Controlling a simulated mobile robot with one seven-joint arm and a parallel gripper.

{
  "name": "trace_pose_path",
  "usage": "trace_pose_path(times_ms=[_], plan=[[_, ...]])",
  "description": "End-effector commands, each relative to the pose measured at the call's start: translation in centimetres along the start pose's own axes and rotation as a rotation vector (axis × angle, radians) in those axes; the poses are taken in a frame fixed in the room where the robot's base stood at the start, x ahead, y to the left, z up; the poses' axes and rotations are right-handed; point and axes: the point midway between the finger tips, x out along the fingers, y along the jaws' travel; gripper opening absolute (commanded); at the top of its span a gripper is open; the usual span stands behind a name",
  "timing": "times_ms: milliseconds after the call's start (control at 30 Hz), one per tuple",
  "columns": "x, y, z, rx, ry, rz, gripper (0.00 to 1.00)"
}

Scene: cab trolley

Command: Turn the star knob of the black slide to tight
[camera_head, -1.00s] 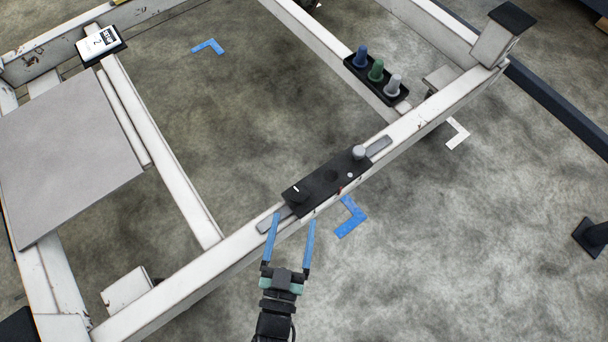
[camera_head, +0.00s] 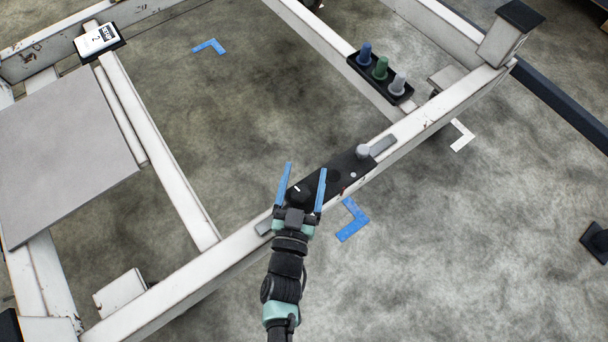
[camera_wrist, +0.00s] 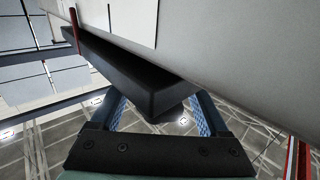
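The black slide (camera_head: 346,165) lies along the white front beam. A dark knob with a white mark (camera_head: 299,189), seemingly the star knob, is at its left end. A grey upright knob (camera_head: 362,151) stands at its right end. My gripper (camera_head: 305,167) is open, its blue fingers on either side of the dark knob in the head view. In the wrist view the black slide (camera_wrist: 125,68) runs close above the fingers, and a dark part (camera_wrist: 168,114) shows between them, apparently not gripped. Contact and the knob's turn position cannot be told.
A black holder (camera_head: 357,67) with blue, green and grey knobs sits on the far beam. A grey panel (camera_head: 62,150) covers the left of the frame. A white label device (camera_head: 98,39) is at the back left. Blue corner marks lie on the open floor.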

Motion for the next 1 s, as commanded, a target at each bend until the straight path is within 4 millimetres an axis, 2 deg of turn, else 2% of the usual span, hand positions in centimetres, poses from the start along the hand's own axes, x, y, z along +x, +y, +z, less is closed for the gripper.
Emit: trace_pose_path(times_ms=[33, 400, 433, 1000], plan=[[-0.01, 0.00, 0.00, 0.000, 0.000, 0.000, 0.70], [-0.04, 0.00, 0.01, 0.000, 0.000, 0.000, 0.03], [-0.04, 0.00, 0.01, 0.000, 0.000, 0.000, 0.00], [-0.03, 0.44, -0.06, 0.002, 0.001, 0.134, 0.00]])
